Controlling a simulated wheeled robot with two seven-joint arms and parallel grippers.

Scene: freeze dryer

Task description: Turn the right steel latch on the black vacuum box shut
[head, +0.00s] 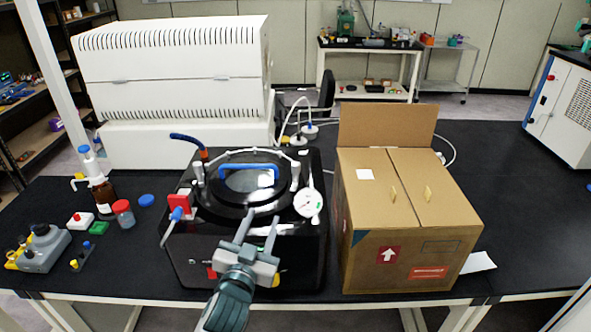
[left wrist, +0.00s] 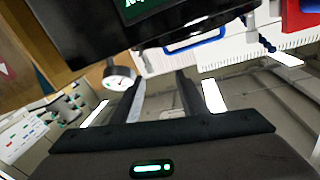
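The black vacuum box (head: 285,255) stands on the dark table, with a round lid and a blue lid handle (head: 248,168) on top. The right steel latch (head: 295,170) looks like an upright grey piece at the lid's right edge; its exact turn is too small to tell. A similar left latch (head: 198,173) is opposite. My left gripper (head: 260,217) is open and empty, its fingers over the box's front, left of and nearer than the right latch. In the left wrist view, its spread fingers (left wrist: 159,78) have nothing between them. My right gripper is out of view.
A white dial gauge (head: 308,203) sits right of the lid; it also shows in the left wrist view (left wrist: 118,79). A cardboard box (head: 400,245) stands close on the right. A red block with a blue connector (head: 180,210) is on the left. Bottles and jars stand farther left.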

